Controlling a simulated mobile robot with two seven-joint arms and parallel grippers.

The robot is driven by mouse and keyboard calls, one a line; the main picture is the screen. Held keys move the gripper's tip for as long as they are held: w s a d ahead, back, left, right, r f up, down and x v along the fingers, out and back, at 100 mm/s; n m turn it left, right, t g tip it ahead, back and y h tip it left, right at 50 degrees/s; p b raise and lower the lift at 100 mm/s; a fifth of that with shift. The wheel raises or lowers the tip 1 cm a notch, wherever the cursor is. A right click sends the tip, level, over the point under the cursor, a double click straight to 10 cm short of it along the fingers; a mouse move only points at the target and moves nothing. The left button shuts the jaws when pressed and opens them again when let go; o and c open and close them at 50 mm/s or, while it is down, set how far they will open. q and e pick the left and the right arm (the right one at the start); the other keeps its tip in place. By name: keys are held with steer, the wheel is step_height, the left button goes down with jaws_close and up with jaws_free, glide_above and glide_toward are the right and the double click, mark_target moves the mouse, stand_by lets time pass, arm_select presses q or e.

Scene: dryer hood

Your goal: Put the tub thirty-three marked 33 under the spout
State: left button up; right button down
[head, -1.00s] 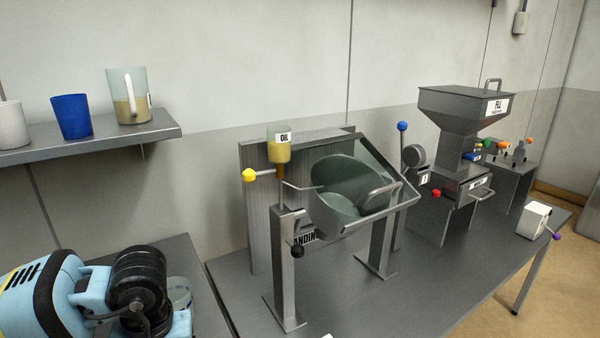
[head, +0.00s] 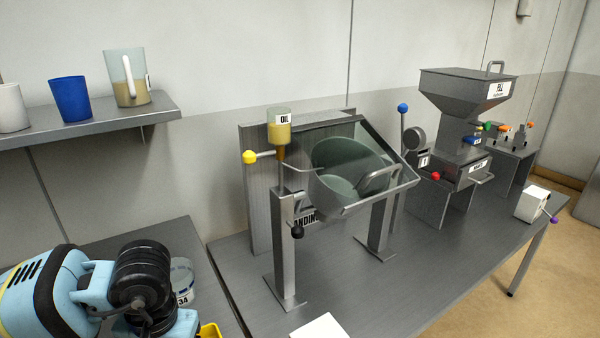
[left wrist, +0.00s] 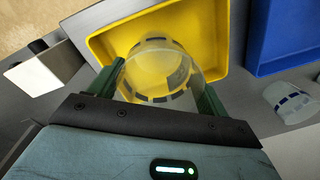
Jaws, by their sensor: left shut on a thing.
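My left gripper (left wrist: 160,88) is shut on a clear tub (left wrist: 158,62) with dark dashes around it, above or inside a yellow tray (left wrist: 100,45). No number is readable on this tub. In the head view my left arm hides the gripper and the held tub. Another clear tub (head: 182,282), marked 34, stands on the left table behind my arm. A clear tub with blue dashes (left wrist: 290,103) shows at the right of the left wrist view. A hopper labelled FILL (head: 466,98) stands at the right of the bench. My right gripper is in neither view.
A glass-fronted hood with a drum (head: 342,170) stands mid-bench, beside an oil cup (head: 279,132) with a yellow knob. A white box (head: 320,328) is at the bench front. A blue tray (left wrist: 285,35) adjoins the yellow one. A shelf (head: 150,130) holds cups.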

arm_select(q)
step_height(320, 180, up, 7)
steer(key=shift+p, duration=0.8)
step_height(320, 180, down, 7)
steer(key=shift+r+b, duration=0.1)
steer(key=shift+b, duration=0.7)
steer(key=shift+f, duration=0.2)
steer(key=shift+r, duration=0.1)
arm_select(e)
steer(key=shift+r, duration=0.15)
